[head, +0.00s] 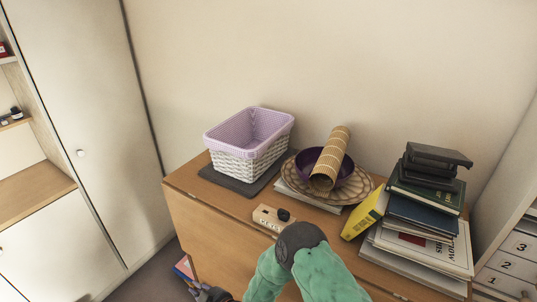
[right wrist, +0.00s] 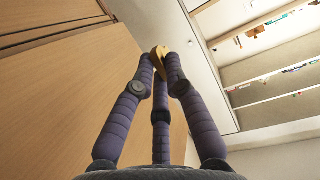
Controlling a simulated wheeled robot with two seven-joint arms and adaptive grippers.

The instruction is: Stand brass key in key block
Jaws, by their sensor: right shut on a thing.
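The key block (head: 265,217) is a small pale wooden block with dark lettering on its front. It sits near the front edge of the desk in the head view, with a dark round thing at its right end. My right gripper (head: 195,289) is low at the bottom of the head view, left of and below the block, beside the desk. In the right wrist view its purple fingers (right wrist: 162,65) are closed on the brass key (right wrist: 158,54). Only a yellowish part of the key shows between the fingertips. My left gripper is not in view.
On the desk (head: 215,213) stand a lilac-lined basket (head: 245,155), a purple bowl (head: 306,160) with a rolled mat (head: 330,160), a yellow book (head: 365,213) and a book stack (head: 425,210). My green right arm crosses the desk's front.

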